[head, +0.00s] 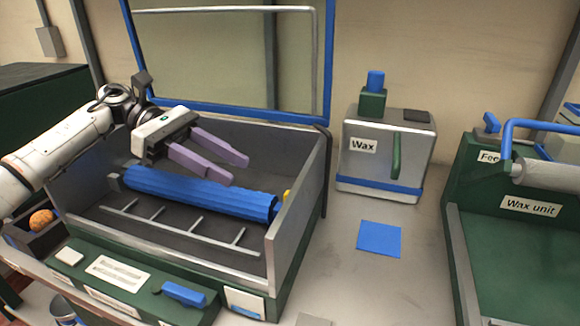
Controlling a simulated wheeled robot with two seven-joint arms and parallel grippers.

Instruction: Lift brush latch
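A blue ribbed brush roller (195,190) lies across the open grey box. A small yellow part (287,195), possibly the brush latch, shows at the roller's right end, partly hidden by the box's right wall. My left gripper (236,170) has two purple fingers, spread apart with nothing between them. It is over the roller, to the left of the yellow part, its fingers pointing right. Whether the fingers touch the roller cannot be told. My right gripper is not in view.
A blue-framed clear lid (330,60) stands raised behind the box. The box's right wall (298,210) rises beside the yellow part. A Wax tank (365,165), a blue square (380,239) and a green Wax unit (500,240) are to the right.

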